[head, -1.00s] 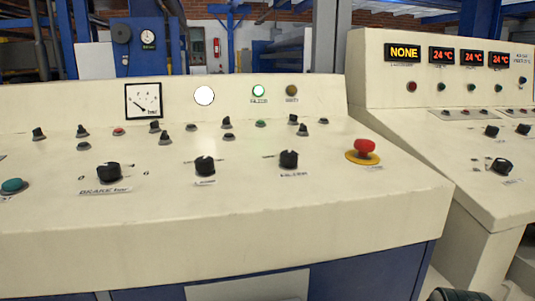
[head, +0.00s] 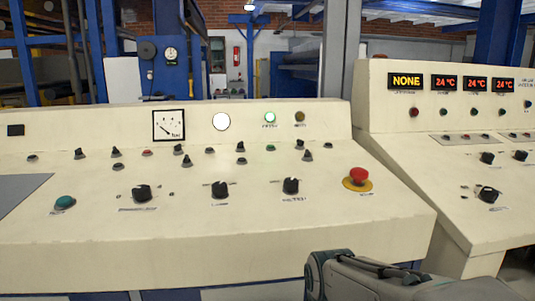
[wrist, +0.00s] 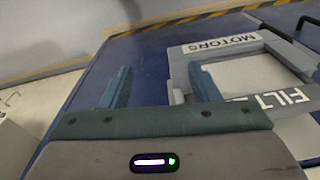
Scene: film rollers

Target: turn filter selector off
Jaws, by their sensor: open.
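In the wrist view my gripper (wrist: 162,85) is open, its two fingers apart with nothing between them, in front of a blue panel (wrist: 148,58). To its right is a grey frame with a pale inset and a MOTORS label (wrist: 221,43). In the head view, the cream console has three black knobs: left (head: 142,193), middle (head: 220,189) and right (head: 291,186). Their labels are too blurred to read surely.
A red mushroom button (head: 359,176) stands on the console's right. A second cream console (head: 440,130) with a NONE display (head: 406,81) stands further right. My grey arm covers the lower right of the head view. Small switches line the console.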

